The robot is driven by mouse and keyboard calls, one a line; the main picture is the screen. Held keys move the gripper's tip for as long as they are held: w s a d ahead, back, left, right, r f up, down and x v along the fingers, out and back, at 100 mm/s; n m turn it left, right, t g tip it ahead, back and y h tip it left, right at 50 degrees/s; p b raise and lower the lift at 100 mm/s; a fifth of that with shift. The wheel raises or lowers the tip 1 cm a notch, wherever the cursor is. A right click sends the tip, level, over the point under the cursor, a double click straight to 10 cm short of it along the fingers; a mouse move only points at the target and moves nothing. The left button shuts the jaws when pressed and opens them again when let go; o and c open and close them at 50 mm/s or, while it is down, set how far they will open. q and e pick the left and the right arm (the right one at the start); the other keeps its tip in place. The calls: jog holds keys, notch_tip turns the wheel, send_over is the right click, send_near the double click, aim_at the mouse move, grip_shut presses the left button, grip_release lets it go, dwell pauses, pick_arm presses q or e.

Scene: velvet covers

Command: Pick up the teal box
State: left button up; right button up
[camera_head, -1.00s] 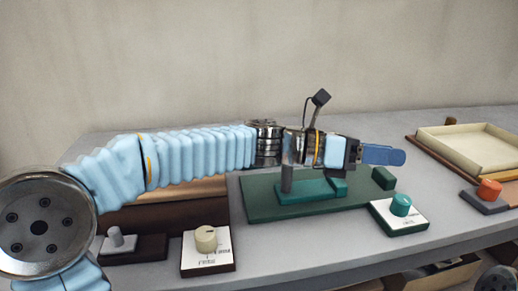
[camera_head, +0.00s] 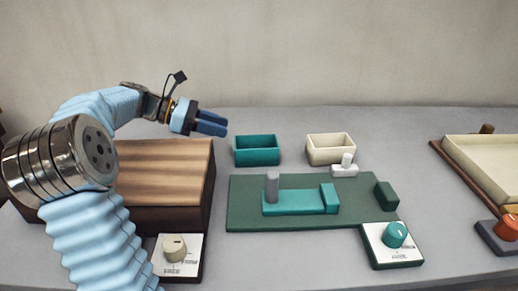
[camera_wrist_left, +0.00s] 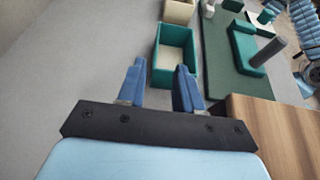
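The teal box (camera_head: 256,155) is an open-topped rectangular box standing on the grey table, behind the green board. It also shows in the left wrist view (camera_wrist_left: 178,37), ahead of the fingers, with a pale floor inside. My left gripper (camera_head: 226,125) is in the air to the left of the box and above it in the head view. In the left wrist view its two blue fingers (camera_wrist_left: 160,68) are spread apart with nothing between them. They do not hold the box. My right gripper is not seen.
A cream box (camera_head: 330,153) stands right of the teal box. The green board (camera_head: 245,213) in front carries a teal piece (camera_head: 295,203) with a grey post (camera_head: 272,186). A wooden block (camera_head: 165,165) is at the left. A cream tray (camera_head: 485,165) is far right.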

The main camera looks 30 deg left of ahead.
aim_at(255, 136)
pick_arm(q)
jog(key=x, duration=1)
jog(key=shift+w, duration=0.45)
grip_shut()
jog(key=shift+r, duration=0.1)
